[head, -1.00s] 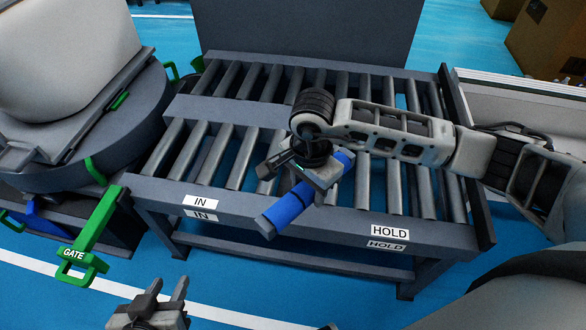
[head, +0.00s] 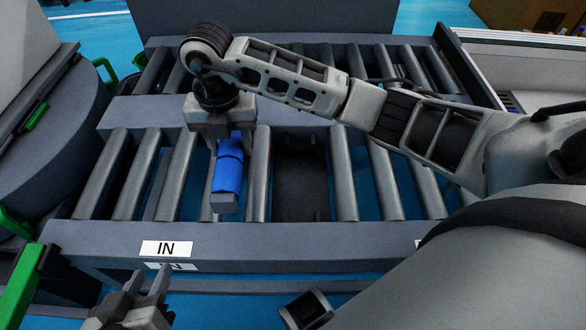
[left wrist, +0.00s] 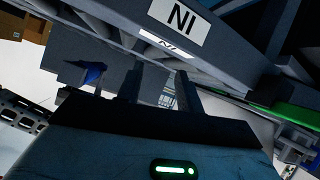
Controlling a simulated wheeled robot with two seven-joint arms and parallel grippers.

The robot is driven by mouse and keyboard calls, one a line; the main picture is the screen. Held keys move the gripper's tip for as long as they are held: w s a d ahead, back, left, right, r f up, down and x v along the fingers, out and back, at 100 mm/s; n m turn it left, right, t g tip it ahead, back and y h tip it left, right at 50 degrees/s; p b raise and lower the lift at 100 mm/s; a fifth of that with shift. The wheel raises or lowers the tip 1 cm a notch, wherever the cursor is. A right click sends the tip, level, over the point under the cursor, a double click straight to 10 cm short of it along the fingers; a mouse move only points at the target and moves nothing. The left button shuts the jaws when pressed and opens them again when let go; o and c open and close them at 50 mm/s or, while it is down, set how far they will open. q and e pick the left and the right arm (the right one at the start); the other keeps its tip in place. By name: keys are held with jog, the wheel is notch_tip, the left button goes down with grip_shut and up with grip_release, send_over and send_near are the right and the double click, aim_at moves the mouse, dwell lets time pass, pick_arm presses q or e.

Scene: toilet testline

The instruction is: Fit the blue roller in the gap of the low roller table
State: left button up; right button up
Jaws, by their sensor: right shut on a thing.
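Whether the roller's ends touch the table frame cannot be told. A wider dark space (head: 300,185) shows between grey rollers to its right. My left gripper (head: 146,284) is open and empty, in front of the table; its fingers also show in the left wrist view (left wrist: 160,85).
The IN label (head: 166,249) is on the table's front rail. A green handle (head: 20,285) stands at the front left, beside a round grey machine (head: 60,150). My right arm crosses above the table's right half.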

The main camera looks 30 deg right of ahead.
jog(key=s+d+f+b, duration=0.1)
jog(key=d+f, duration=0.2)
jog(key=d, duration=0.1)
jog(key=s+d+f+b, duration=0.1)
jog(key=d+f, duration=0.2)
jog(key=d, duration=0.1)
jog(key=s+d+f+b, duration=0.1)
jog(key=d+f, duration=0.2)
jog(key=d, duration=0.1)
jog(key=shift+s+d+f, duration=0.2)
jog(key=shift+s+d, duration=0.2)
jog(key=f, duration=0.1)
jog(key=f+b, duration=0.2)
jog(key=shift+d+f, duration=0.25)
pick_arm(q)
jog(key=r, duration=0.1)
jog(key=d+r+t+h, duration=0.1)
jog(key=r+t, duration=0.1)
jog(key=shift+w+d+r+h, duration=0.15)
jog(key=shift+d+h, duration=0.1)
jog(key=shift+h, duration=0.05)
pick_arm(e)
jog(key=o, duration=1.3)
jog(key=shift+s+f, duration=0.1)
jog(key=shift+f, duration=0.05)
